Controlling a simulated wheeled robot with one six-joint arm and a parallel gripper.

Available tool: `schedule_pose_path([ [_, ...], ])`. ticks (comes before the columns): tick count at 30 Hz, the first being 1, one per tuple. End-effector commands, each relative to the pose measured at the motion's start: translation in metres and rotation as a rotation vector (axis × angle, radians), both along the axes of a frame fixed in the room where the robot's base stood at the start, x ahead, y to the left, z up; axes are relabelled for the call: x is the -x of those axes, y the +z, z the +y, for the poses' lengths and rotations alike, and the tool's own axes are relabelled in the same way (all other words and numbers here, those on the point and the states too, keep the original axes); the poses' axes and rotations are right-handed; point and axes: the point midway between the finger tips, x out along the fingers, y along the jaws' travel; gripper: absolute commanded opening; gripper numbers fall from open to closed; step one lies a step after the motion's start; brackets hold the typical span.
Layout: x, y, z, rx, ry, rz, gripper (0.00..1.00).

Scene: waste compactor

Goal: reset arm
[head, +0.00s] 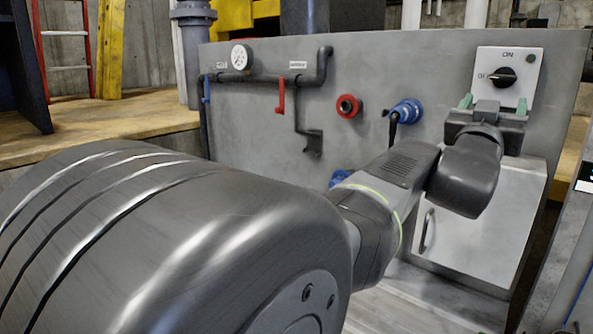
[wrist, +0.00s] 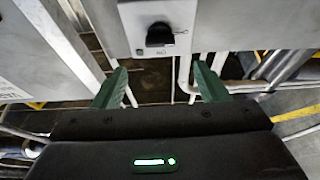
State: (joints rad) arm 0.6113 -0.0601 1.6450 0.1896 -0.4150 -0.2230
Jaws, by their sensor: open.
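My gripper (head: 494,102) is at the right of the head view, in front of the grey panel and just below the black rotary knob. It is open, with its two green fingertips apart and nothing between them. In the wrist view my gripper (wrist: 159,85) also shows spread and empty. The black knob (head: 503,77) sits on a white switch box (head: 522,65) marked ON at the top. The knob also shows upside down in the wrist view (wrist: 159,35), beyond the fingertips. I see no contact between the fingers and the knob.
The grey panel (head: 440,70) carries a gauge (head: 241,57), a red lever (head: 281,96), a red fitting (head: 348,106) and a blue connector (head: 405,111). A cabinet door with a handle (head: 427,230) is below my wrist. A yellow ledge (head: 100,130) is at left.

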Motion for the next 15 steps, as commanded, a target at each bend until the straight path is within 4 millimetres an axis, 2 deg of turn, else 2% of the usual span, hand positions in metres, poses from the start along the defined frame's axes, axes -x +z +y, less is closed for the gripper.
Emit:
schedule_pose_path([
  [6,0.024,-0.014,0.02,-0.001,0.0,-0.001,0.67],
  [15,-0.016,0.01,-0.013,-0.002,0.0,0.001,0.67],
])
